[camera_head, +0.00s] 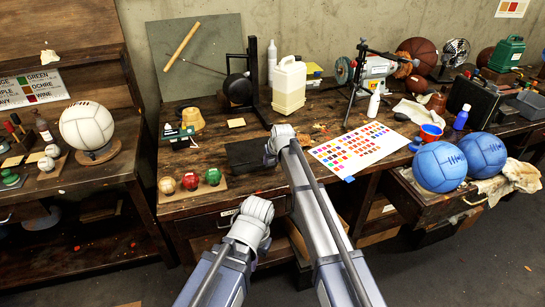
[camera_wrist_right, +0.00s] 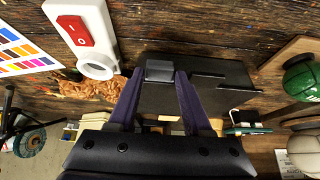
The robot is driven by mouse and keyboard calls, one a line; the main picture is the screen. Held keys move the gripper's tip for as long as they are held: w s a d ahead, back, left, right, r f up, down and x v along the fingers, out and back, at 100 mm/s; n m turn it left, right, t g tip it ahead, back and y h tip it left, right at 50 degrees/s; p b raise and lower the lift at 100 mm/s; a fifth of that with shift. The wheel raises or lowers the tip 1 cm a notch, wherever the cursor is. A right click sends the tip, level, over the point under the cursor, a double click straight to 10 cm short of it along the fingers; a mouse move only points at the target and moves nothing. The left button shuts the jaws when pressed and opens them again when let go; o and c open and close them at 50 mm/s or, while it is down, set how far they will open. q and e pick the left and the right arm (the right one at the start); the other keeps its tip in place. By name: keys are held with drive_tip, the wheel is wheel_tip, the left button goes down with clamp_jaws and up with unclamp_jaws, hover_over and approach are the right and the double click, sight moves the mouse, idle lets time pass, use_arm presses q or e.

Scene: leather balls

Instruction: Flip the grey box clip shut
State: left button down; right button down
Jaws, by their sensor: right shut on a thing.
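A flat dark box (camera_head: 247,153) lies on the workbench in the head view, partly covered by my right arm. In the right wrist view the dark box (camera_wrist_right: 205,95) lies beyond my fingers, with a small grey clip block (camera_wrist_right: 160,69) at its edge. My right gripper (camera_wrist_right: 160,82) has its two dark fingers on either side of the clip block and is shut on it. In the head view my right gripper (camera_head: 269,158) is at the right end of the box, mostly hidden by its own wrist. My left arm shows, but its gripper is not visible.
A white housing with a red switch (camera_wrist_right: 75,30) stands near my right fingers. Red and green balls (camera_head: 190,180) sit on a board at the front left. A colour chart (camera_head: 360,147) lies right of my arm, and a white jug (camera_head: 289,85) stands behind.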

drive_tip(key=shift+w+r+g+p, duration=0.1)
drive_tip(key=shift+w+g+p, duration=0.05)
drive_tip(key=shift+g+p, duration=0.2)
idle(0.3)
drive_tip(key=shift+c, duration=2.4)
unclamp_jaws()
drive_tip(key=shift+a, duration=0.1)
